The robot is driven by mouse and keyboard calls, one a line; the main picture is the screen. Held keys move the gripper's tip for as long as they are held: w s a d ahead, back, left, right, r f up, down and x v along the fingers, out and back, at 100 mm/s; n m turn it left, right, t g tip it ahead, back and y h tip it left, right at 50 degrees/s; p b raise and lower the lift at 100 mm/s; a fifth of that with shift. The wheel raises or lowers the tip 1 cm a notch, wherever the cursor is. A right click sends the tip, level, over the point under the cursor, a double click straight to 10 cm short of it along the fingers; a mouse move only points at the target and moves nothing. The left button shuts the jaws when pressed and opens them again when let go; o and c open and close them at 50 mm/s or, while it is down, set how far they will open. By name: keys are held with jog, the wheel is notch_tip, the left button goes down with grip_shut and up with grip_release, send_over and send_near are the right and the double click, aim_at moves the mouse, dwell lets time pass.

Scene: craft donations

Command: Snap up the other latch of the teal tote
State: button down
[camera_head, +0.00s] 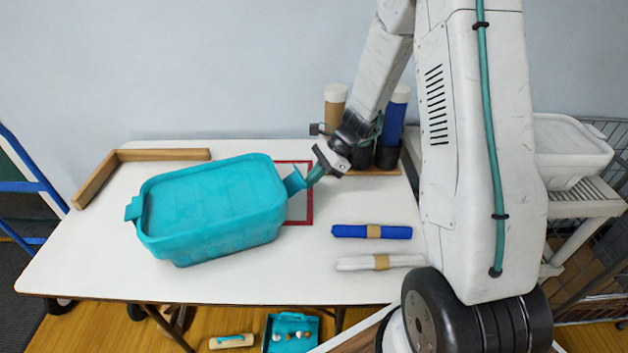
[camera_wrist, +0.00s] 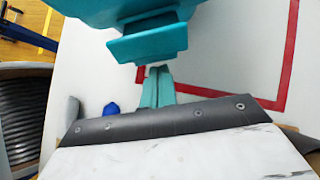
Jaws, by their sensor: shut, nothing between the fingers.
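The teal tote (camera_head: 215,205) stands on the white table with its lid on. One latch (camera_head: 294,181) sticks out from its right end, tilted outward. Another latch (camera_head: 133,209) shows at the left end. My gripper (camera_head: 314,176) is at the right end, its teal fingers shut and empty, just outside the right latch. In the wrist view the right latch (camera_wrist: 150,42) hangs out from the tote wall, and my gripper's fingertips (camera_wrist: 158,72) are close to its outer edge. I cannot tell whether they touch it.
A red outline (camera_head: 309,205) is on the table beside the tote. A blue roll (camera_head: 350,231) and a white roll (camera_head: 355,263) lie at the right. A wooden corner strip (camera_head: 95,182) is at the back left. Upright tubes (camera_head: 391,125) stand behind my gripper.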

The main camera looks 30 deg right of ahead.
aim_at(300, 173)
jog(key=shift+r, duration=0.1)
jog(key=shift+r+h, duration=0.2)
jog(key=shift+h, duration=0.2)
jog(key=shift+a+r+h, duration=0.15)
jog(key=shift+r+h, duration=0.25)
jog(key=shift+h, duration=0.1)
jog(key=a+r+h, duration=0.1)
jog(key=h, duration=0.1)
jog(key=r+h, duration=0.1)
jog(key=h, duration=0.1)
jog(key=a+r+h, duration=0.1)
jog(key=r+h, duration=0.1)
jog(key=shift+w+a+r+g, duration=0.1)
jog(key=shift+w+a+g, duration=0.15)
jog(key=shift+a+g, duration=0.15)
jog(key=shift+a+r, duration=0.6)
jog(key=shift+a, duration=0.1)
jog(key=shift+d, duration=0.1)
jog(key=shift+r, duration=0.75)
